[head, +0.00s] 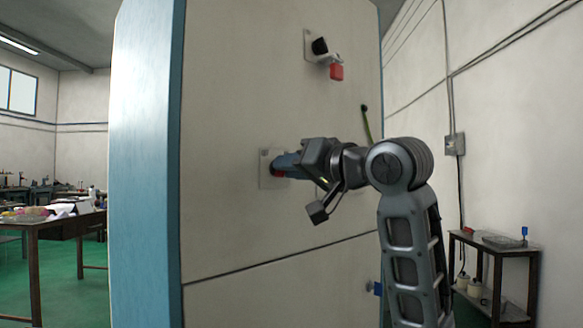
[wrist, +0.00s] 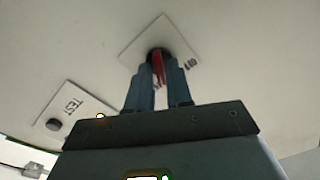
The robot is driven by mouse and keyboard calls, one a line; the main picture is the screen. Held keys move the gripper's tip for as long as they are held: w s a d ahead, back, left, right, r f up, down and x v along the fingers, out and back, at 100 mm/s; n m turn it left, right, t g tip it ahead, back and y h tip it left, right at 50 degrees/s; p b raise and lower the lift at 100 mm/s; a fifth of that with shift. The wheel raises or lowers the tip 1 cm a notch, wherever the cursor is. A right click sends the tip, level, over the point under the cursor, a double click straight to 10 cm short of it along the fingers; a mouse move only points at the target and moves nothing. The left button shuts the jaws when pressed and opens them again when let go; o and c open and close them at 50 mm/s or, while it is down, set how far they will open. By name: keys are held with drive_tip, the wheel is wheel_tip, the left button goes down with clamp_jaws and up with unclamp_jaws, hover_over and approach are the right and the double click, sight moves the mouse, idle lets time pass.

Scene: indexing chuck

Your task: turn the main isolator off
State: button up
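The isolator is a square pale plate (head: 264,180) on the cabinet face, with a red handle (head: 278,171) on it. In the wrist view the plate (wrist: 145,42) carries a dark round base and the red handle (wrist: 158,68) stands out from it. My gripper (head: 285,165) reaches in from the right at the plate. In the wrist view its two blue fingers (wrist: 158,72) stand on either side of the red handle and appear closed on it. The fingers hide part of the handle and base. Small lettering beside the base is hard to read.
A plate marked TEST (wrist: 72,108) with a dark button lies left of the isolator in the wrist view. A side table (head: 495,248) stands right; a workbench (head: 50,225) stands left.

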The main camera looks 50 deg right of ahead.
clamp_jaws()
drive_tip(key=shift+n, duration=0.3)
drive_tip(key=n, duration=1.1)
drive_tip(key=shift+a, duration=0.15)
drive_tip(key=shift+n, duration=0.3)
idle(0.4)
drive_tip(key=shift+o, duration=1.6)
unclamp_jaws()
